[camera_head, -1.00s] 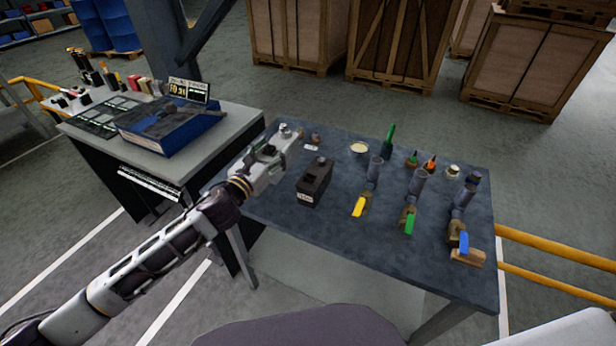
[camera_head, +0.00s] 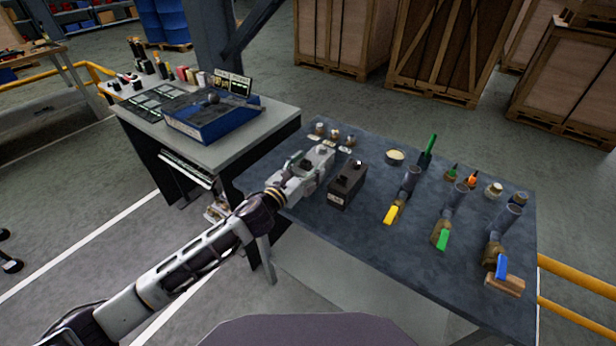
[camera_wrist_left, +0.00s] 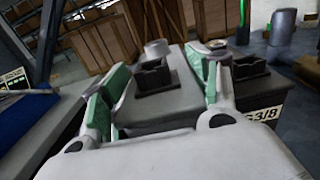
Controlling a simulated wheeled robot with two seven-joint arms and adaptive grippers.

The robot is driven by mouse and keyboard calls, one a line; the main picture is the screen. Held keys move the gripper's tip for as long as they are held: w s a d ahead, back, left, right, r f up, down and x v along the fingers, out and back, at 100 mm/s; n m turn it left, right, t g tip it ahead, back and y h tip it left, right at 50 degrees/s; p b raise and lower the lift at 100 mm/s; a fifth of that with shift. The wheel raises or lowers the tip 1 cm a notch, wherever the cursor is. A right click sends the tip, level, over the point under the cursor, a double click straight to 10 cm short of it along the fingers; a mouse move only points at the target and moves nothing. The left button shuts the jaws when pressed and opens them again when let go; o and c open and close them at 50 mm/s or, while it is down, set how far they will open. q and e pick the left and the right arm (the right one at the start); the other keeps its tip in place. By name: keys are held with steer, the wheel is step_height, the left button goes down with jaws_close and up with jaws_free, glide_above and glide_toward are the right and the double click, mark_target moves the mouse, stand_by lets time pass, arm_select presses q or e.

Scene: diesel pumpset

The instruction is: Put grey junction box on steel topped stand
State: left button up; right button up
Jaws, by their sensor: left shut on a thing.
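A grey box with a black socket and a round knob on top, which looks like the grey junction box (camera_wrist_left: 180,103), is between the green-padded fingers of my left gripper (camera_wrist_left: 160,80) in the left wrist view. My left gripper (camera_head: 312,163) is shut on it over the far left part of the dark table in the head view. I cannot tell whether the box touches the table. A grey-topped stand (camera_head: 252,133), likely the steel topped stand, is left of the gripper. My right gripper is not in view.
A black box (camera_head: 346,187) stands close to the right of the held box. The dark table (camera_head: 400,255) also carries valves with yellow, green and blue handles. A blue case (camera_head: 205,122) and panels occupy much of the stand; its near right edge is bare.

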arm_select(q)
steer(key=shift+f, duration=0.8)
steer(key=shift+f+b, duration=0.35)
steer(key=shift+f, duration=0.7)
steer(key=o, duration=0.9)
steer(key=shift+f, duration=0.15)
steer(key=o, duration=0.5)
steer(key=shift+o, duration=0.2)
steer(key=shift+s+a, duration=0.45)
steer(key=shift+s, duration=0.15)
steer(key=v, duration=0.4)
steer(key=shift+s+a, duration=0.15)
steer(key=shift+s, duration=0.1)
steer(key=shift+v, duration=1.2)
steer(key=shift+b+v, duration=0.45)
steer(key=shift+v, duration=1.35)
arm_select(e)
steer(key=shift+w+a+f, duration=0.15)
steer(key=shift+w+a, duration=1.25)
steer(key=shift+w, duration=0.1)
